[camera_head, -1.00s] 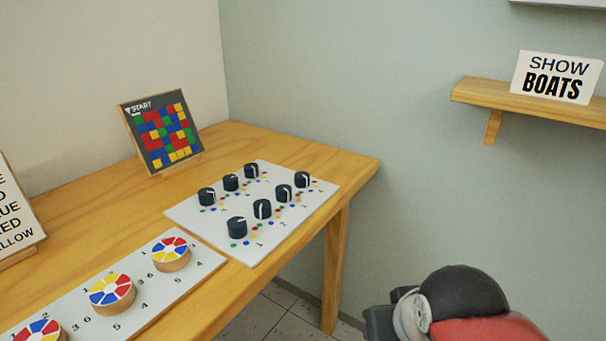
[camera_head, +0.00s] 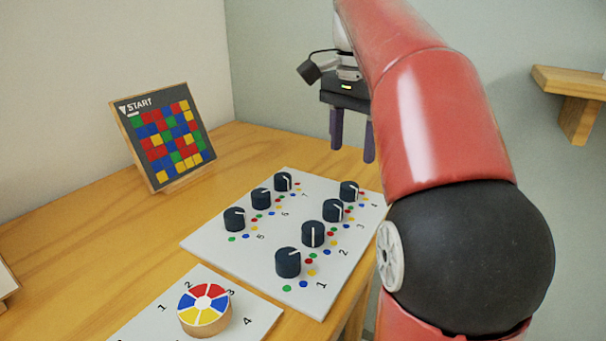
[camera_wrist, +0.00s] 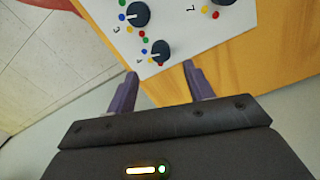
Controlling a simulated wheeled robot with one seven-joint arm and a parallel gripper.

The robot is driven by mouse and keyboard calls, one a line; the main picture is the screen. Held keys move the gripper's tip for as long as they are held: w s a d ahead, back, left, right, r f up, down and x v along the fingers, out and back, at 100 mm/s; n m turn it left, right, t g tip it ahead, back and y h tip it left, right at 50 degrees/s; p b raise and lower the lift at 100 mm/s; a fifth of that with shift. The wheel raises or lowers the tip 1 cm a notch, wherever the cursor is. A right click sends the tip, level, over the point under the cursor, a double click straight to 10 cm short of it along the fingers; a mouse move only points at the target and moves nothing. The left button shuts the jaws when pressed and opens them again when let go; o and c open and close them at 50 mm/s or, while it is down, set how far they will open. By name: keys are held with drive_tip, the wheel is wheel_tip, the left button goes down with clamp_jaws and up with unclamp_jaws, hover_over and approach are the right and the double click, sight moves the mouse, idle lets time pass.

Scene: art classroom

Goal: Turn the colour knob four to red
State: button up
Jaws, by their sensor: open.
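Colour knob four (camera_head: 349,190) is a dark round knob with a white pointer line, at the far right end of the front row on the white panel (camera_head: 212,246). Small coloured dots lie around it; which dot the line points at is too small to tell. My gripper (camera_head: 352,157) hangs above the knob in the head view, fingers down, open and empty. In the wrist view knob four (camera_wrist: 160,49) lies just beyond and between the open purple fingertips (camera_wrist: 159,71), apart from them.
Knob three (camera_head: 333,210) stands close beside knob four; knob seven (camera_head: 283,181) is in the back row. A colour wheel (camera_head: 204,309) sits on a nearer board. A START colour-grid board (camera_head: 168,137) leans at the back. A wall shelf (camera_head: 575,85) is at right.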

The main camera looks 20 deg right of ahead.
sight(349, 185)
drive_tip(key=shift+w+f, duration=0.15)
wheel_tip(349, 185, down, 7)
drive_tip(key=b, duration=0.2)
drive_tip(key=shift+f+b, duration=0.15)
drive_tip(key=shift+b, duration=0.2)
drive_tip(key=c, duration=1)
drive_tip(key=shift+o, duration=0.2)
